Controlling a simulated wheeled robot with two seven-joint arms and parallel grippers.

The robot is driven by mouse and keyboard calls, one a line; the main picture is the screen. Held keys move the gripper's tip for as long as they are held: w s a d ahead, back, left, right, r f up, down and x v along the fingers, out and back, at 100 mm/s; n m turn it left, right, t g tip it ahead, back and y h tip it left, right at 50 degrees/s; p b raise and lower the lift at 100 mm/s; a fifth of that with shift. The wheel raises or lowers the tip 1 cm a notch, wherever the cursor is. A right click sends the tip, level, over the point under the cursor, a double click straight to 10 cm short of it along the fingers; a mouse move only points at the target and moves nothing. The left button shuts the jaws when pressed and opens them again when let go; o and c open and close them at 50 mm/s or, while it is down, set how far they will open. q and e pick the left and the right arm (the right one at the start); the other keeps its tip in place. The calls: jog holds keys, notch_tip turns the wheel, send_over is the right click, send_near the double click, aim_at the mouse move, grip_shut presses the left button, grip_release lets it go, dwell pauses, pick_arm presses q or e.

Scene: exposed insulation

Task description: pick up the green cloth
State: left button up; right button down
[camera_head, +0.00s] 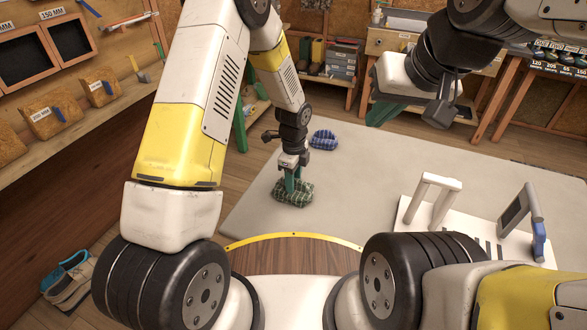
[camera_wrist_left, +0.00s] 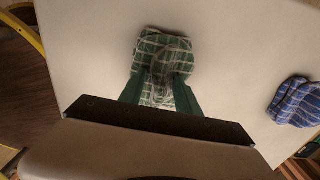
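The green checked cloth (camera_head: 294,194) lies bunched on the pale grey surface in the middle of the head view. It also shows in the left wrist view (camera_wrist_left: 165,48). My left gripper (camera_head: 291,184) points down at the cloth with its green fingers reaching into it. In the left wrist view its fingers (camera_wrist_left: 160,88) stand on either side of a fold of the cloth. Whether they press on the fold cannot be told. My right gripper (camera_head: 382,114) hangs at the upper right, away from the cloth; the gap between its fingers is not clear.
A blue checked cloth (camera_head: 323,140) lies beyond the green one, and also shows at the right of the left wrist view (camera_wrist_left: 294,102). A white board (camera_head: 462,226) with upright handles stands at the right. Shoes (camera_head: 68,281) lie on the floor at the left. The surface around the green cloth is clear.

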pick_arm(q)
jog(key=shift+c, duration=0.2)
grip_shut()
jog(key=shift+r, duration=0.5)
jog(key=r, duration=0.1)
jog(key=s+r, duration=0.1)
jog(key=shift+d+r, duration=0.25)
jog(key=shift+r, duration=0.1)
jog(key=s+d, duration=0.3)
jog(key=s, duration=0.3)
jog(key=s+d+r, duration=0.1)
jog(key=s+d, duration=0.2)
jog(key=s, duration=0.4)
jog(key=shift+s+d+r, duration=0.15)
jog(key=shift+s+d, duration=0.1)
